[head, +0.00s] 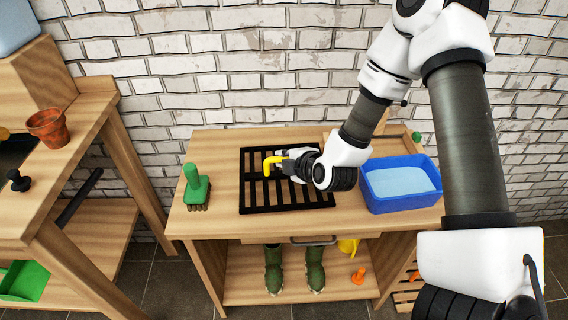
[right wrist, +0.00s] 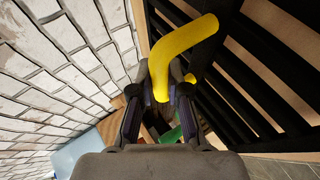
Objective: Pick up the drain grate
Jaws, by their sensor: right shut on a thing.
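The drain grate (head: 287,208) is a black slatted rectangle on the wooden bench top, near its middle. In the right wrist view its dark bars (right wrist: 243,85) fill the upper right, with wood showing between them. My right gripper (head: 281,164) is above the grate and shut on a bent yellow handle (head: 269,165). In the right wrist view the yellow handle (right wrist: 180,50) sits between the fingers and curves over the bars. I cannot tell whether the handle is fixed to the grate, or whether the grate touches the bench everywhere. My left gripper is not in view.
A blue tub (head: 400,201) with pale contents is at the right, near my arm. Green boots (head: 273,270) stand on the shelf below. A second bench with a clay pot (head: 48,127) is at the left. A brick wall is behind.

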